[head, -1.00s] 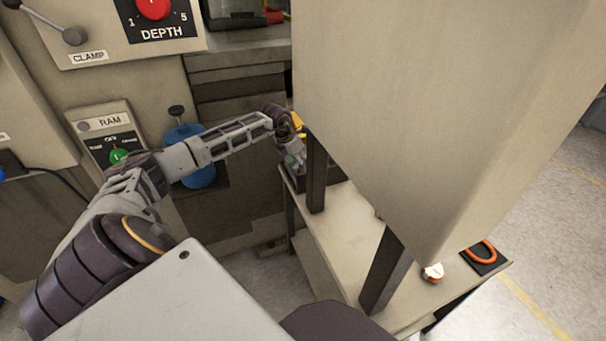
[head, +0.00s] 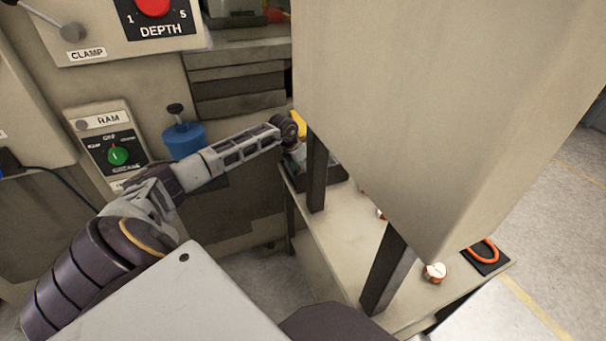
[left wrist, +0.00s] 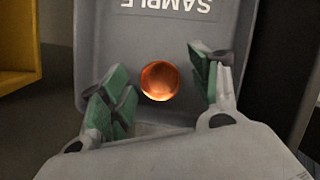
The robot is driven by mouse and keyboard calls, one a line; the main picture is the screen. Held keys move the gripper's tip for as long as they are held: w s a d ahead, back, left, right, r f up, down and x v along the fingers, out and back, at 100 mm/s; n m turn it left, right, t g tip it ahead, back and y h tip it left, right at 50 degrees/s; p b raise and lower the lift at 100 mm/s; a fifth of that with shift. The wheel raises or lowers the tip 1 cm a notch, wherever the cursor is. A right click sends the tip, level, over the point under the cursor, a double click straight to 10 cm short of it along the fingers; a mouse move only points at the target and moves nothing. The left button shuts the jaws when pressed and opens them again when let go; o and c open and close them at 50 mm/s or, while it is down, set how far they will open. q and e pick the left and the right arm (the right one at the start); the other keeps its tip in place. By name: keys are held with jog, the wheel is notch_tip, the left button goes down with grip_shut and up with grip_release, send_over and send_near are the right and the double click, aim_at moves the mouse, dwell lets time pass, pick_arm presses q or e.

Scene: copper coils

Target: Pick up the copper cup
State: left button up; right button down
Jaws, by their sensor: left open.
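The copper cup (left wrist: 160,80) shows in the left wrist view as a round, shiny copper shape, seen against a grey tray (left wrist: 100,50) marked SAMPLE. My left gripper (left wrist: 158,88) is open, with one green-padded finger on each side of the cup in the picture. I cannot tell how far the fingertips are above it. In the head view my left arm reaches to the shelf behind the beige machine housing, and the gripper (head: 299,153) is mostly hidden there. The cup is hidden in that view. My right gripper is not in view.
The large beige housing (head: 430,100) and its dark posts (head: 388,270) stand right beside my left arm. A shelf (head: 335,240) below holds a white and orange item (head: 434,271) and an orange ring (head: 482,252). A yellow bin (left wrist: 20,45) is beside the tray.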

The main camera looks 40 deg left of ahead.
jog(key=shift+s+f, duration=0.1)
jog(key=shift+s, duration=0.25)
pick_arm(q)
jog(key=shift+c, duration=0.4)
jog(key=c, duration=0.9)
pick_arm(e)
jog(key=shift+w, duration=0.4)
pick_arm(q)
jog(key=shift+r, duration=0.1)
